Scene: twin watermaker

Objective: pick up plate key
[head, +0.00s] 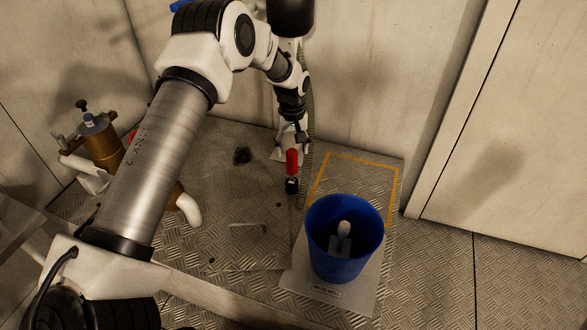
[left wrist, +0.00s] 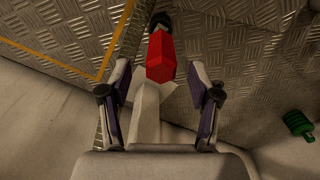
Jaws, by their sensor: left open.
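A red-handled tool with a black end, which looks like the plate key (head: 292,162), is below my left gripper (head: 290,134) near the back wall in the head view. In the left wrist view the red tool (left wrist: 160,57) lies between and just beyond the open fingers of my left gripper (left wrist: 163,78). A pale flat part runs from the red part back between the fingers. Both fingers look apart from it, with gaps at each side. Whether the tool hangs or stands is unclear. My right gripper is not in view.
A blue bucket (head: 318,250) with a pale object (head: 343,240) inside stands on a labelled pale plate (head: 300,276). A yellow-edged floor area (head: 350,160) lies behind it. A brass-coloured fitting (head: 103,145) is at left. A green ribbed part (left wrist: 298,122) shows in the left wrist view.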

